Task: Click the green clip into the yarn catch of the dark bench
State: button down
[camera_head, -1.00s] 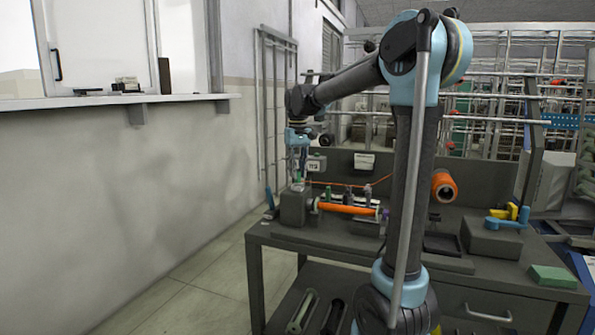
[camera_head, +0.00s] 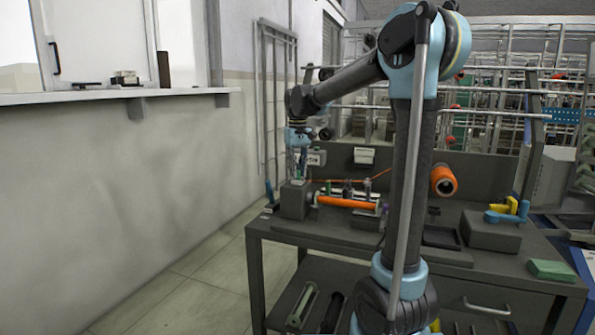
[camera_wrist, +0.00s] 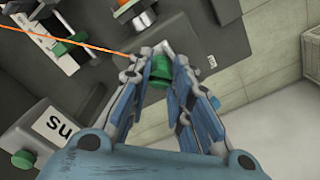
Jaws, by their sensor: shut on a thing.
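My gripper (camera_wrist: 160,64) is shut on the green clip (camera_wrist: 160,72), which shows between its fingertips in the wrist view. In the head view my gripper (camera_head: 298,174) points down over the dark block at the left end of the dark bench (camera_head: 330,236). The clip is at or just above the block's top; I cannot tell whether they touch. An orange yarn (camera_wrist: 85,42) runs to the fingertips; in the head view it reaches back towards an orange spool (camera_head: 444,180). The yarn catch cannot be made out clearly near the fingers.
An orange-wound bobbin (camera_head: 345,202) lies across the bench right of the dark block (camera_head: 292,202). A box with a blue handle (camera_head: 492,236) and a green pad (camera_head: 551,270) are at the right. My arm hides the bench's middle. Floor is clear to the left.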

jog(key=c, duration=1.4)
grip_release()
jog(key=shift+o, duration=0.2)
